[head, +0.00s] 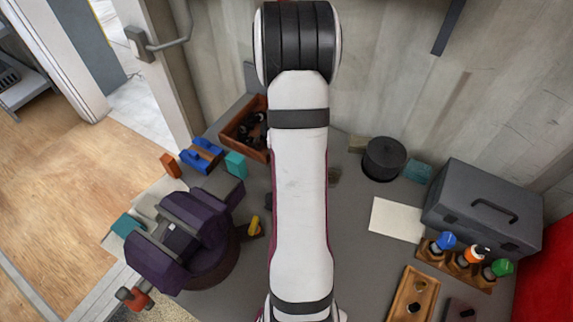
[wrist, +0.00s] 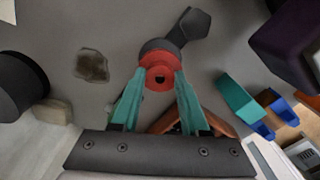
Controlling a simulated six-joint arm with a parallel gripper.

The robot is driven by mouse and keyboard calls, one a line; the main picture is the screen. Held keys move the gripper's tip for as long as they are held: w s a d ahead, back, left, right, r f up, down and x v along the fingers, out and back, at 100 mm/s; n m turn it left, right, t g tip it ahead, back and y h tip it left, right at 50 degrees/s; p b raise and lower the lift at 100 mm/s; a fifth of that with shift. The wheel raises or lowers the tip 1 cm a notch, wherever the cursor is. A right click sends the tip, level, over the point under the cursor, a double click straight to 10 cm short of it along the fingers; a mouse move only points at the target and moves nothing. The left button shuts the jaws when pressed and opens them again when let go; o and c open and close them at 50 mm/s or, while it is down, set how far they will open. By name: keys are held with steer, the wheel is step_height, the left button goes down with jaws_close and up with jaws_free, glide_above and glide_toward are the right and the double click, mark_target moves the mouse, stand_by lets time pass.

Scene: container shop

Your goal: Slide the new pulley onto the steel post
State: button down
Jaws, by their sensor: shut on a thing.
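My gripper (wrist: 160,80) shows in the wrist view with its two teal fingers closed on a red pulley (wrist: 158,70). The pulley is round, with a dark hole in its middle facing the camera. A dark grey piece (wrist: 192,25) with an angular end lies just beyond the pulley, and its near part is partly hidden by it. I cannot tell whether the two touch. I cannot clearly make out the steel post in either view. In the head view my arm hides the gripper and the pulley.
A purple vise (head: 190,235) stands at left on the grey bench. At right are a black pot (head: 384,155), white sheet (head: 397,219), grey toolbox (head: 485,208) and bottle rack (head: 455,268).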

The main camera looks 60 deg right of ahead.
steer(key=shift+f, duration=0.4)
steer(key=shift+c, duration=1.7)
jaws_free()
step_height(320, 180, up, 7)
